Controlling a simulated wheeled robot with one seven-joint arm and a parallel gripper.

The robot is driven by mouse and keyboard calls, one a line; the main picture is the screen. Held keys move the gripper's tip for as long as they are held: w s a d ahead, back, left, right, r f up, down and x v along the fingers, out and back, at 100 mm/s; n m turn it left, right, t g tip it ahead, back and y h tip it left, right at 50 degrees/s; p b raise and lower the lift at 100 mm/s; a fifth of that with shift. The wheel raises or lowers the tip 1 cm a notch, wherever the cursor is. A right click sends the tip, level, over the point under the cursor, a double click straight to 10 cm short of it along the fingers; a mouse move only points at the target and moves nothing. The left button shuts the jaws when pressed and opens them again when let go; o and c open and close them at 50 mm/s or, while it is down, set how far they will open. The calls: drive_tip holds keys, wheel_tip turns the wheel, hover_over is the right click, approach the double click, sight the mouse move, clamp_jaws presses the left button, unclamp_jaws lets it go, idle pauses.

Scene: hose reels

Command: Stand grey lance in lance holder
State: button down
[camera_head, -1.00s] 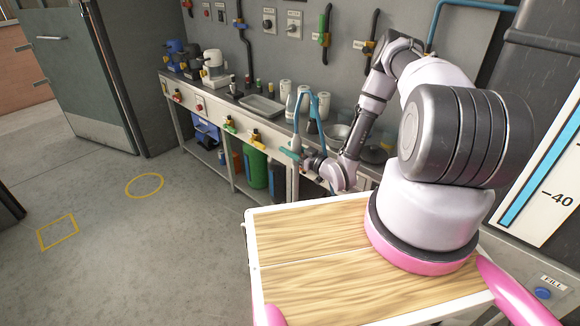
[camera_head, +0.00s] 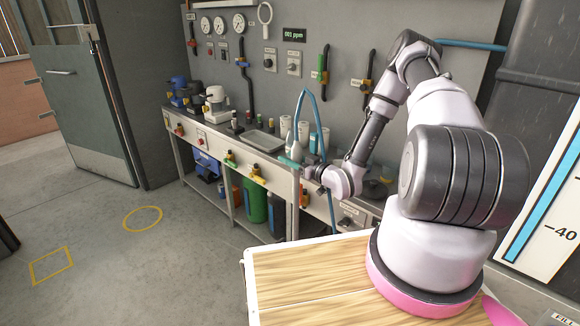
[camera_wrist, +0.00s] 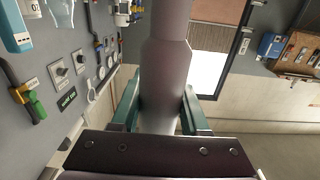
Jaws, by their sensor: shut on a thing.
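My gripper (camera_head: 291,161) is at the front edge of the bench, its teal fingers shut on the grey lance. In the wrist view the lance (camera_wrist: 165,75) is a thick grey cylinder between the two teal fingers, running up out of the picture. In the head view the lance (camera_head: 296,150) shows only as a small pale piece above the fingers. A blue hose (camera_head: 303,97) arches above it and hangs down behind my wrist. I cannot pick out the lance holder for certain in either view.
The grey bench (camera_head: 222,150) runs along the wall, with a metal tray (camera_head: 259,140), several pale cups and a coffee-maker-like white device (camera_head: 215,98) on it. Green and blue cylinders stand underneath. Valves and gauges line the wall.

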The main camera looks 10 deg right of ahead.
wheel_tip(320, 180, up, 9)
idle(0.7)
drive_tip(key=shift+d, duration=0.1)
